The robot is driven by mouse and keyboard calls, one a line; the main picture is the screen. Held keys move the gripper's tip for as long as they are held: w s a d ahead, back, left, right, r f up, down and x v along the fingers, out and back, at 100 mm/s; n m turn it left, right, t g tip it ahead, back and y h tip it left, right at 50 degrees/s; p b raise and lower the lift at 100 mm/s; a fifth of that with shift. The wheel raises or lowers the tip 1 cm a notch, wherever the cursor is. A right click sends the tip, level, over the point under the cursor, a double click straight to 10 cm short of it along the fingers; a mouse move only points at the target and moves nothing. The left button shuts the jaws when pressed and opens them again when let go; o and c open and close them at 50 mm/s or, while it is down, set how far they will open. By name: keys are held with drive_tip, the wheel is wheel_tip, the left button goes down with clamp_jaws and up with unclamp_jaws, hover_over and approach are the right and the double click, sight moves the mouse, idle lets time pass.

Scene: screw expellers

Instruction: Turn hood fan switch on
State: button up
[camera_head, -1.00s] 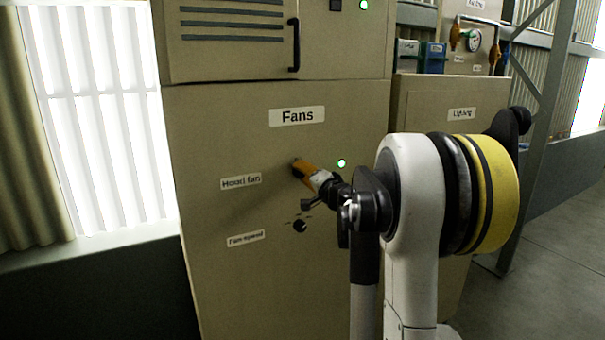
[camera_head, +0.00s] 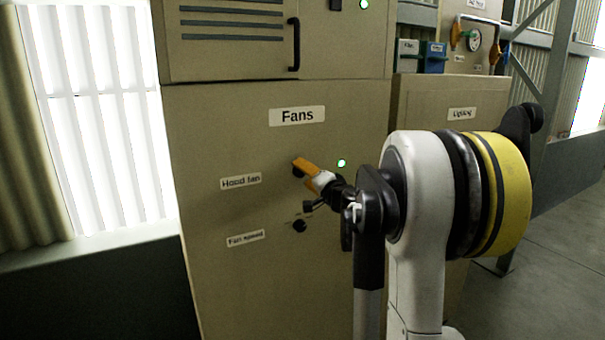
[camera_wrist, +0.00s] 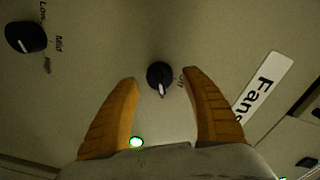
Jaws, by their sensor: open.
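The hood fan switch is a round black knob (camera_wrist: 160,76) with a light pointer line, beside an "Off" mark in the wrist view. The pointer aims down in that picture, towards my gripper's base, and not at "Off". My gripper (camera_wrist: 161,78) has its orange fingers spread, one tip on each side of the knob, with visible gaps. In the head view my gripper (camera_head: 302,167) is at the panel, right of the "Hood fan" label (camera_head: 240,181); its fingers largely hide the knob there.
The fan speed knob (camera_head: 299,226) sits below, with low, mid and high marks in the wrist view (camera_wrist: 26,37). A green lamp (camera_head: 341,163) glows right of my gripper. The "Fans" label (camera_head: 297,116) is above. A "Lighting" cabinet (camera_head: 480,100) stands to the right.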

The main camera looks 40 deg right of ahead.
drive_tip(key=v, duration=1)
drive_tip(key=shift+s, duration=0.3)
drive_tip(key=shift+a, duration=0.15)
drive_tip(key=s+a+f+n+g+y+b, duration=0.1)
drive_tip(key=a+f+n+g+y+b, duration=0.25)
drive_tip(key=a, duration=1.05)
drive_tip(key=a+f+n+g+y, duration=0.1)
drive_tip(key=a+f+n+y, duration=0.35)
drive_tip(key=a, duration=0.85)
drive_tip(key=s+a+f+n+g+h+b, duration=0.2)
drive_tip(key=s+a+f+n+g, duration=0.1)
drive_tip(key=s+a+f, duration=0.2)
drive_tip(key=s+a+f+n+g+h+b, duration=0.1)
drive_tip(key=s+a+f+n+g+h, duration=0.1)
drive_tip(key=s+a+f, duration=0.4)
drive_tip(key=s+f+n+g, duration=0.1)
drive_tip(key=s+f, duration=0.3)
drive_tip(key=s, duration=0.3)
drive_tip(key=shift+a+n+b, duration=0.2)
drive_tip(key=shift+n+b, duration=0.2)
drive_tip(key=shift+f, duration=0.1)
